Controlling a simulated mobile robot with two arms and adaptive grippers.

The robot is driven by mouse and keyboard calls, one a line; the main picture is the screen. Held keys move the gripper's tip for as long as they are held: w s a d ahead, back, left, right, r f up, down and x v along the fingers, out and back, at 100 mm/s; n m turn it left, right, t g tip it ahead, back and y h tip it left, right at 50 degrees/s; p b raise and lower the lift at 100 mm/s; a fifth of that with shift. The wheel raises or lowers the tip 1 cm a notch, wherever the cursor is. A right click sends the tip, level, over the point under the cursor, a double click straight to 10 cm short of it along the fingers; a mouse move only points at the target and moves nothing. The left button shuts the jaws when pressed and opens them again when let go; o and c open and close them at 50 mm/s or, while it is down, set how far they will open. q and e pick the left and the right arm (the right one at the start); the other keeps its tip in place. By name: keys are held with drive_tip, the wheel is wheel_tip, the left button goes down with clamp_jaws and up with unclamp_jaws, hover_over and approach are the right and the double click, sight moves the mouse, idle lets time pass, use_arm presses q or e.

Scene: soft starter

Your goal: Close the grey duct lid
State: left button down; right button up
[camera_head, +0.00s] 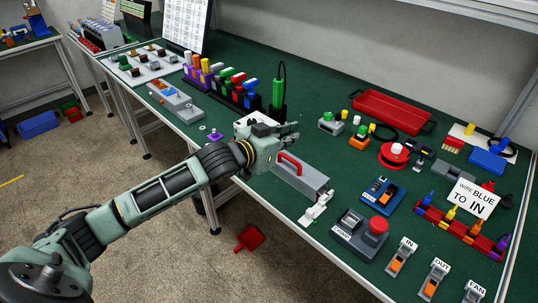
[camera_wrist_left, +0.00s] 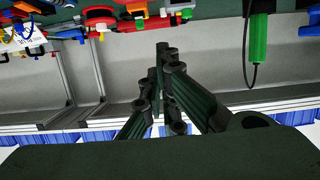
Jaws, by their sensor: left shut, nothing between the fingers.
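The grey duct (camera_head: 308,178) lies near the front edge of the green table in the head view. A red handle (camera_head: 290,158) shows at its far left part; I cannot tell for certain whether the lid is open or closed. My left gripper (camera_head: 293,132) is above the table just behind the handle, apart from it as far as I can see. In the left wrist view its fingers (camera_wrist_left: 163,85) are together with nothing between them. The duct is not clearly seen in that view. My right gripper is not in view.
A green screwdriver (camera_head: 278,92) stands upright behind my left gripper. A red-button box (camera_head: 360,234) and a blue module (camera_head: 383,194) stand to the right of the duct. A red tray (camera_head: 392,113) is at the back. Some bare green table lies around the duct.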

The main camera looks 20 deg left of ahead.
use_arm(q)
drive_tip(key=s+a+f+b, duration=0.2)
drive_tip(key=s+a+f, duration=0.1)
drive_tip(key=s, duration=0.4)
drive_tip(key=shift+s+f, duration=0.25)
drive_tip(key=shift+f, duration=0.1)
drive_tip(key=s+d+f+n+g+y, duration=0.1)
drive_tip(key=s+d+f+g+y, duration=0.25)
drive_tip(key=s+f, duration=1)
drive_tip(key=s+d+f+n+g+y, duration=0.1)
drive_tip(key=s+f+g, duration=0.3)
drive_tip(key=s, duration=0.5)
drive_tip(key=s+f+g+y, duration=0.1)
drive_tip(key=s+f+g, duration=0.25)
drive_tip(key=s, duration=0.45)
wheel_tip(320, 180, down, 28)
drive_tip(key=s, duration=0.2)
drive_tip(key=s+a+f+g, duration=0.2)
drive_tip(key=s+f, duration=1.2)
drive_tip(key=s, duration=0.2)
drive_tip(key=shift+s+a+f, duration=0.15)
drive_tip(key=shift+a, duration=0.25)
